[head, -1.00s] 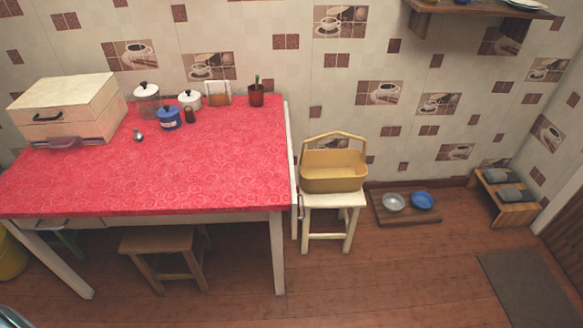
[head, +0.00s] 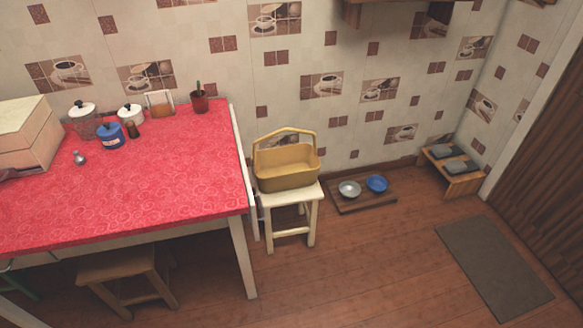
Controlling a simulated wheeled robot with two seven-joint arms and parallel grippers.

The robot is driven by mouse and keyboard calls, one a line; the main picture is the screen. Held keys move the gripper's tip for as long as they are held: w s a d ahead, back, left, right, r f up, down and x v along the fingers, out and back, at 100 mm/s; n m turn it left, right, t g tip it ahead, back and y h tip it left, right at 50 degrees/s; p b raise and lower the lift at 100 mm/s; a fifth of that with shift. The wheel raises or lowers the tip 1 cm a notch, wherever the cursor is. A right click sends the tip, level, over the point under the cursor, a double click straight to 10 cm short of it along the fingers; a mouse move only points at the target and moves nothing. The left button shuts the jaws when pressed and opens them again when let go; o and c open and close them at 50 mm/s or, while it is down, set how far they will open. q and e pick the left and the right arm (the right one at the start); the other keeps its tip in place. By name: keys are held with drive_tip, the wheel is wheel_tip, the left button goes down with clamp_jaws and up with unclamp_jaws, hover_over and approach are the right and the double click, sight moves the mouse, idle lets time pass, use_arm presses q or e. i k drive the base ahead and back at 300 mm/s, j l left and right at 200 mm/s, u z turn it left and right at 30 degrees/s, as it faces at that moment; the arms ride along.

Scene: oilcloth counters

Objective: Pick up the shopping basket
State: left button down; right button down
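The shopping basket (head: 287,168) is yellow-tan with a raised arched handle (head: 285,132). It stands upright on a small cream stool (head: 290,196), just right of the red-covered table and in front of the tiled wall. Neither of my grippers shows in the head view.
The red oilcloth table (head: 150,180) fills the left, with jars, a plant pot (head: 199,102) and a bread box (head: 25,135) on it. A wooden stool (head: 125,270) is under it. Two bowls on a tray (head: 362,205) and a low rack (head: 452,170) stand right. Floor in front is clear.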

sight(287, 168)
drive_tip(key=i+l, duration=0.15)
drive_tip(key=l, duration=0.2)
drive_tip(key=i+l, duration=0.15)
drive_tip(key=l, duration=0.2)
drive_tip(key=i+l, duration=0.15)
drive_tip(key=l, duration=0.2)
drive_tip(key=i+l+u, duration=0.1)
drive_tip(key=l, duration=0.2)
drive_tip(key=i+l, duration=0.2)
drive_tip(key=l, duration=0.2)
drive_tip(key=i+l, duration=0.15)
drive_tip(key=l, duration=0.2)
